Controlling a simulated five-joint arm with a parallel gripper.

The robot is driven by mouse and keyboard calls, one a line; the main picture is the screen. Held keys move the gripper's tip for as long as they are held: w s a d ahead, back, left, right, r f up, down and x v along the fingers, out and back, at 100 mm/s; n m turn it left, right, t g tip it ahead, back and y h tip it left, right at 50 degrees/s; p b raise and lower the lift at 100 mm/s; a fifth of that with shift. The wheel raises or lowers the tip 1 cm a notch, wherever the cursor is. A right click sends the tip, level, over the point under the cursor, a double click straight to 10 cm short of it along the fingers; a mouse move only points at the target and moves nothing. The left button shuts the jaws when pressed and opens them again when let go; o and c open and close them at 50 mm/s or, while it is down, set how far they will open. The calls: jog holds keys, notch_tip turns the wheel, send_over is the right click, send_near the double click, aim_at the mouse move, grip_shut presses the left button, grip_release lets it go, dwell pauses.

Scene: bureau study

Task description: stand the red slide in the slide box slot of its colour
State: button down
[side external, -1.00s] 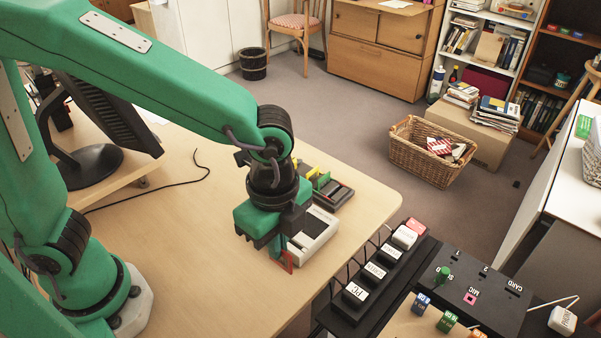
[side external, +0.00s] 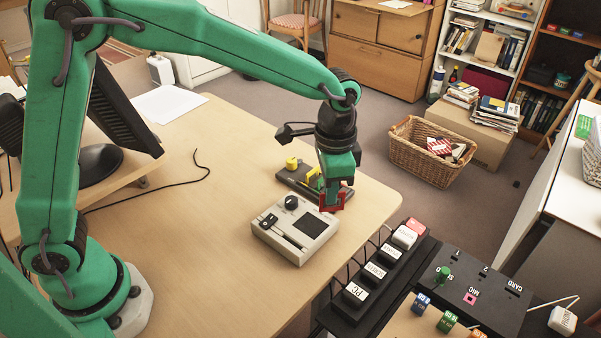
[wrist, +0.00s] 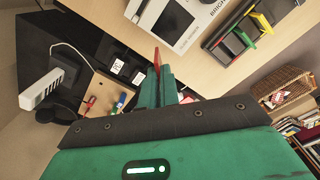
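My gripper (side external: 333,185) is shut on the red slide (side external: 331,202), which hangs below the fingers. In the side view the slide overlaps the right end of the dark slide box (side external: 290,180); whether it touches the box cannot be told. In the wrist view the red slide (wrist: 156,59) sticks out past the finger tips (wrist: 158,82). The slide box (wrist: 218,47) lies up and to the right of it there, apart in the picture. The box holds a green slide (wrist: 243,38) and a yellow slide (wrist: 263,22).
A pale device with a dark screen and knob (side external: 297,238) stands in front of the slide box. A yellow object (side external: 291,163) is at the box's far left end. A black switch strip (side external: 372,275) lies beyond the table's right edge.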

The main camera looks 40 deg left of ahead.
aim_at(314, 183)
jog(key=w+a+f+n, duration=0.3)
jog(key=w+a+n, duration=0.4)
jog(key=w, duration=0.5)
jog(key=shift+a+f+n, duration=0.2)
jog(key=shift+a+n, duration=0.15)
jog(key=shift+n, duration=0.25)
jog(key=shift+f, duration=0.15)
jog(key=shift+f, duration=1.85)
jog(key=shift+f, duration=1.55)
jog(key=c, duration=1.3)
grip_release()
jog(key=shift+r, duration=0.1)
